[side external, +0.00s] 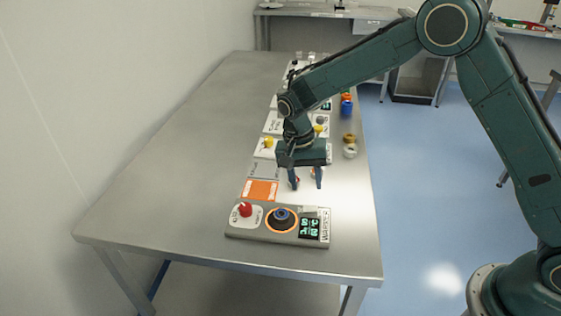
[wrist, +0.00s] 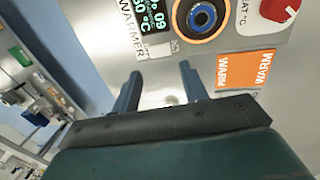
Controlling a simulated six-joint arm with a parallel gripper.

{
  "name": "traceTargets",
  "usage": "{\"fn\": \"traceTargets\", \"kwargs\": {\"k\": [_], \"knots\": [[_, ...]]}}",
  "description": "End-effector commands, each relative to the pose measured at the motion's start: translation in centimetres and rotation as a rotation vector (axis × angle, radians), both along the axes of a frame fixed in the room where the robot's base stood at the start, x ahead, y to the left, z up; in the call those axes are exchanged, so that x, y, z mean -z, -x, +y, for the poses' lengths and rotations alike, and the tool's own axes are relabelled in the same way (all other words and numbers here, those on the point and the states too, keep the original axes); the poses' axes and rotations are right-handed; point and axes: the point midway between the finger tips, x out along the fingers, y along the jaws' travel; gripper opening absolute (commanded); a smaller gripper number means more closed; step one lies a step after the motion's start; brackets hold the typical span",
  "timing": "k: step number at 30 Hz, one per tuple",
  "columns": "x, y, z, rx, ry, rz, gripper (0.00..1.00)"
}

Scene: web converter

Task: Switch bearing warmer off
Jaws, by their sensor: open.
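The bearing warmer (side external: 236,230) is a flat grey box at the near end of the steel table. It carries a red knob (side external: 246,209) on a white plate at left, an orange ring with a blue centre (side external: 281,217) in the middle, and a lit display (side external: 309,227) at right. In the wrist view the display (wrist: 143,16), ring (wrist: 203,14) and red knob (wrist: 280,8) show at the top, the knob cut off by the edge. My gripper (side external: 307,184) is open and empty above the table just behind the warmer; its fingers (wrist: 160,76) point towards it.
An orange WARM card (side external: 259,191) lies behind the warmer. Several white panels with knobs, one yellow (side external: 268,142), run along the table behind my gripper. Small brass and white parts (side external: 349,146) and a blue-orange item (side external: 346,106) stand near the right edge. The table's left side is clear.

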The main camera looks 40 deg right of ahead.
Motion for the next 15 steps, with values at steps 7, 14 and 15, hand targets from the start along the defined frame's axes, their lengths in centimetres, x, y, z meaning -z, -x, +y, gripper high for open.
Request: {"fn": "traceTargets", "kwargs": {"k": [7, 14, 15], "knots": [[3.9, 0.6, -0.5, 0.0, 0.001, 0.004, 0.44], [6.3, 0.8, -0.8, -0.001, 0.001, 0.002, 0.44], [6.6, 0.9, -0.8, -0.001, 0.0, 0.003, 0.44]]}}
